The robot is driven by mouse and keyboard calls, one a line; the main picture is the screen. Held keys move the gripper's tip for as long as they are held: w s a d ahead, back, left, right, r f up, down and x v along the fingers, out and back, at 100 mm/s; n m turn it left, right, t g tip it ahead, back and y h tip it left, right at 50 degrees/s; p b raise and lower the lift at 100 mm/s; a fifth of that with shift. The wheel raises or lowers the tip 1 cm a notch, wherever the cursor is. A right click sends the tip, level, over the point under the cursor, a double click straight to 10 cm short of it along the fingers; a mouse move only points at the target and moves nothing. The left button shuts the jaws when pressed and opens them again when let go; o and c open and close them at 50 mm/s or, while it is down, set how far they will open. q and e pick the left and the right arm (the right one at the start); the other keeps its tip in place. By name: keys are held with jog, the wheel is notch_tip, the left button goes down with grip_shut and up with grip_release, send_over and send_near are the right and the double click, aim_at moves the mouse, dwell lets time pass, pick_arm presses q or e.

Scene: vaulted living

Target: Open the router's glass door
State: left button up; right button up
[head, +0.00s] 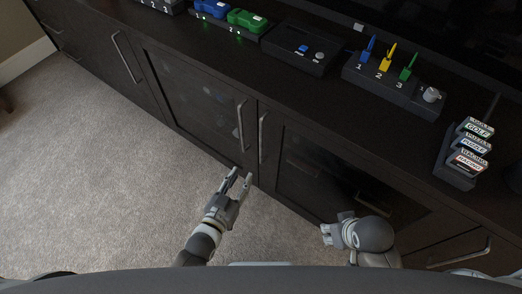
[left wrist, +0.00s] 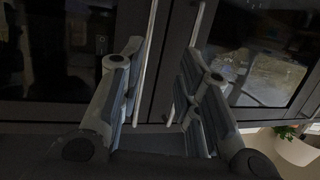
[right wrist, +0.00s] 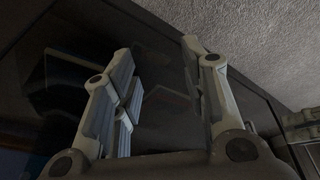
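Two dark-framed glass doors stand side by side in the cabinet front, a left one (head: 190,95) and a right one (head: 325,175). Both look shut. Their upright bar handles, left (head: 240,126) and right (head: 262,138), flank the seam. I cannot make out which door holds the router. My left gripper (head: 240,177) is open and empty, below the handles. In the left wrist view, the two handles (left wrist: 145,60) (left wrist: 185,75) show between or just beyond its spread fingers. My right gripper (head: 326,233) is low before the right door; the right wrist view shows its fingers (right wrist: 158,55) open and empty.
Grey carpet (head: 85,150) is clear at left.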

pick_arm(q)
jog(key=t+h+b, duration=0.1)
jog(key=t+b, duration=0.1)
send_near(261, 142)
jog(key=shift+b+x, duration=1.05)
jog(key=shift+x, duration=4.2)
pick_arm(e)
jog(key=shift+w+a+r+t, duration=0.2)
jog(key=shift+w+r+t, duration=0.4)
jog(key=shift+r, duration=0.25)
jog(key=shift+w+a+r+t, duration=0.2)
jog(key=shift+w+r+t, duration=0.4)
jog(key=shift+r, duration=0.2)
pick_arm(q)
jog(key=shift+f, duration=0.15)
jog(key=shift+a, duration=0.1)
grip_shut()
